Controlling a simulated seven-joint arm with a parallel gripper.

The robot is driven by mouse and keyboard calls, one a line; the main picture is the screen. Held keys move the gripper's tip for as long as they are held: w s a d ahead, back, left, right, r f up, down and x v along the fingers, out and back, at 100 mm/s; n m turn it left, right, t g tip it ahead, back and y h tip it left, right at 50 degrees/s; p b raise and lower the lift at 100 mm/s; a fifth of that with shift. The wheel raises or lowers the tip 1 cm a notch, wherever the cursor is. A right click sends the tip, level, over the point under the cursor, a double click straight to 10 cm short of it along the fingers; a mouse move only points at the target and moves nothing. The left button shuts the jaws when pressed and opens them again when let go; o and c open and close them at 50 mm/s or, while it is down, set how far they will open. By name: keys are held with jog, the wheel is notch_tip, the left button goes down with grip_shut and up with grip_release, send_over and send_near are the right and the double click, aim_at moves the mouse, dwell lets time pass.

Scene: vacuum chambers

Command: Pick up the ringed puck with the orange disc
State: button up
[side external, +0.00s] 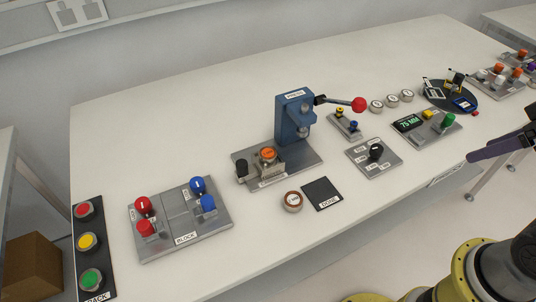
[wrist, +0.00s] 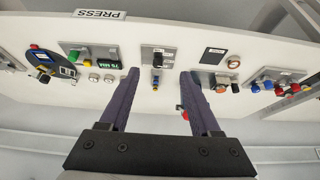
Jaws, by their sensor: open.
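In the wrist view the small puck (wrist: 233,64) shows beside the dark pad (wrist: 213,55), beyond my right-hand finger. My gripper (side external: 498,146) is at the right edge of the side view, over the table's front edge, far from the puck. In the wrist view my gripper (wrist: 160,72) has its two purple fingers wide apart with nothing between them that it holds.
A blue press (side external: 293,118) with a red-balled lever (side external: 358,104) stands behind the puck; its base carries an orange-topped part (side external: 268,154). A knob plate (side external: 374,157), several plain pucks (side external: 392,101) and a block plate (side external: 180,220) are around. Table in front of the pad is clear.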

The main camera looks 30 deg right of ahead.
jog(key=o, duration=0.3)
jog(key=shift+o, duration=0.2)
